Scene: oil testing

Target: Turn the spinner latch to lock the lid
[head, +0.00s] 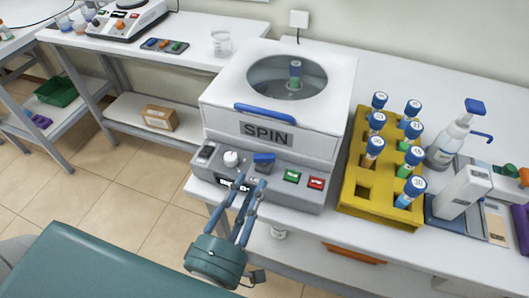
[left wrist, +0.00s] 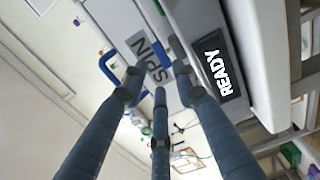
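The white spinner (head: 222,118) stands on the bench, labelled SPIN, with a blue bar handle (head: 265,113) on its lid. The lid looks down, and a blue-capped tube (head: 295,74) shows through its round window. The blue latch (head: 264,159) is on the grey front panel; it shows partly behind the fingers in the left wrist view (left wrist: 168,50). My left gripper (head: 247,184) is just in front of the panel, below the latch. Its three fingers are apart and hold nothing; contact with the latch cannot be told. My right gripper is out of view.
The panel also has a white knob (head: 231,158), a green button (head: 292,176), a red button (head: 316,183) and a READY display (left wrist: 218,72). A yellow rack (head: 348,207) with several tubes stands right of the spinner. A pump bottle (head: 449,142) is farther right.

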